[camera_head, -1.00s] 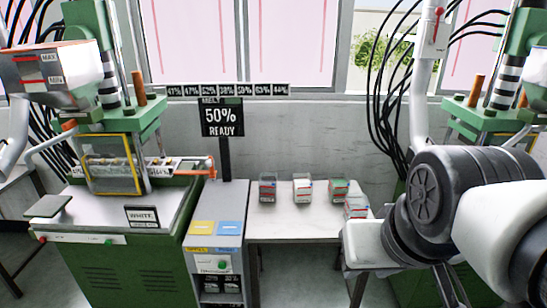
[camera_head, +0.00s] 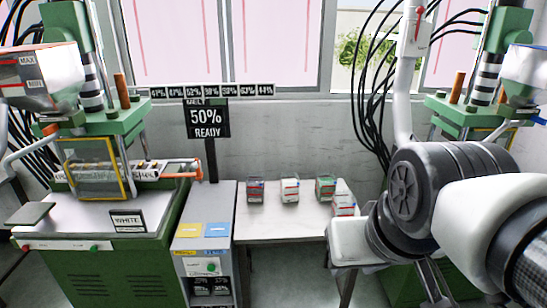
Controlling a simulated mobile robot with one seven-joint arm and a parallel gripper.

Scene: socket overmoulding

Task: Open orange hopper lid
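A grey metal hopper (camera_head: 42,78) with MAX and MIN marks is at the left edge, on the left green machine. Its top edge carries a thin orange-red lid (camera_head: 38,47), which looks shut; part of it is cut off by the picture edge. Another hopper (camera_head: 530,68) with a blue edge is at the far right. My arm reaches in from the right, with dark and white links in front of the right machine. My gripper cannot be made out, and no fingers show near the orange lid.
The left green machine (camera_head: 110,265) has a WHITE sign (camera_head: 127,221) and a yellow-framed guard (camera_head: 95,170). A grey cabinet (camera_head: 206,215) stands beside it, below a 50% READY sign (camera_head: 206,118). Several small containers stand on a white table (camera_head: 262,225). Black cables hang at right.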

